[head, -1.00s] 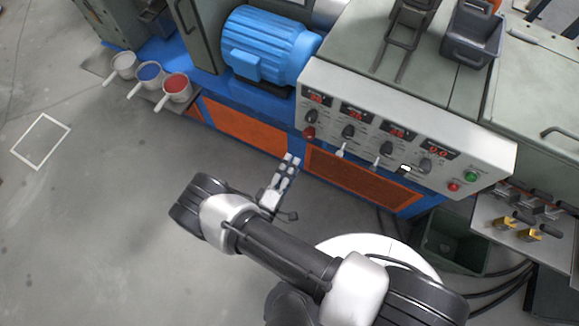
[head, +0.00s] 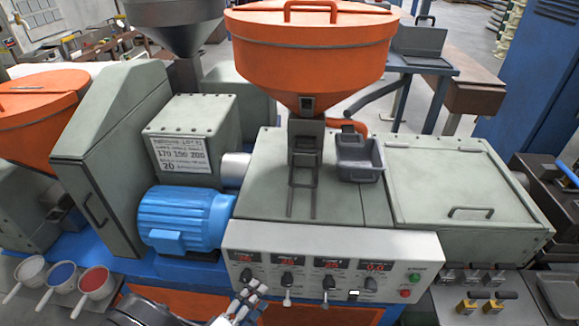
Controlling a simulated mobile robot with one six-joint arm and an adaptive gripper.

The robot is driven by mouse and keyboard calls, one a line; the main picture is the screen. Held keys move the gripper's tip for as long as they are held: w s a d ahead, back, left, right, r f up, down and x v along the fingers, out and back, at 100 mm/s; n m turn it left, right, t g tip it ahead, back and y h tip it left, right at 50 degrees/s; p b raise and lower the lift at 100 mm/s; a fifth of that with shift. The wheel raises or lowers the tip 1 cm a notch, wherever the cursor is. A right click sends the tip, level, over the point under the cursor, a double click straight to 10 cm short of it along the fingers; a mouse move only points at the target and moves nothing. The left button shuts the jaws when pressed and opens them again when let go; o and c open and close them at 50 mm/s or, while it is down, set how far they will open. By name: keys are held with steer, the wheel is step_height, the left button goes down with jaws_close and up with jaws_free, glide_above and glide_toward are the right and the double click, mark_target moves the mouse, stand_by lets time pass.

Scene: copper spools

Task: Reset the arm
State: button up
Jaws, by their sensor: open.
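My gripper (head: 252,291) shows at the bottom of the head view, left of centre. Its light-coloured fingers are open and point up toward the control panel (head: 335,267). No object shows between them. In the picture the fingertips overlap the panel's lower left edge; I cannot tell how far in front of it they are. Part of my dark arm shows at the bottom edge, and most of the arm is outside the frame.
The machine carries an orange hopper (head: 312,38), a blue motor (head: 183,218) and a grey bin (head: 358,160). Three scoops, with a red one (head: 96,282) nearest, stand at lower left. Yellow-based levers (head: 467,305) stand at lower right. Little floor shows in front.

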steer(key=d+r+m+g+h, duration=0.1)
steer(key=d+r+m+g, duration=0.7)
steer(key=d+r+g, duration=0.7)
steer(key=s+d+r+m+t+y, duration=0.1)
steer(key=s+d+r+t+y, duration=0.2)
steer(key=s+r, duration=0.4)
steer(key=s+d+r+m+t+y, duration=0.2)
steer(key=s+d+r+y, duration=0.3)
steer(key=s+r+y, duration=0.2)
step_height(320, 180, up, 3)
steer(key=shift+s+d+f+m+t, duration=0.1)
steer(key=shift+s+d+m+t, duration=0.1)
steer(key=shift+d+m+t, duration=0.15)
steer(key=shift+a, duration=0.1)
